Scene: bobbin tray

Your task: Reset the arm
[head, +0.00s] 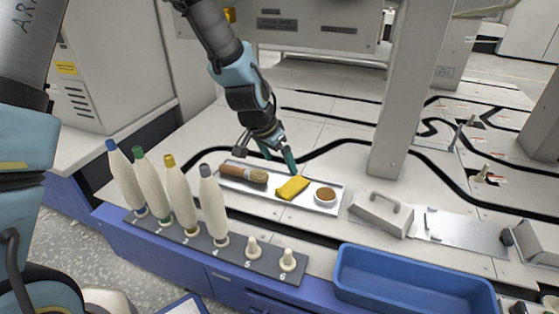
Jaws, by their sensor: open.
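My gripper (279,161) hangs from my arm over the back of a light tray (231,188). Its two teal fingers are spread apart with nothing visible between them. A brush (243,174) with a brown handle lies in the left of the tray, in front of and left of the fingers. A yellow cloth or sponge (292,188) lies in the middle, in front of the fingers. A small round dish with brown content (325,195) is at the right end. I cannot tell how high the fingertips are above the tray.
Several bobbins with coloured tops, one of them yellow (180,195), stand on a dark numbered strip (262,266); pegs 5 and 6 are bare. A blue bin (415,285) is at the front right. A grey handled block (381,212) and a pillar (402,100) stand right of the tray.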

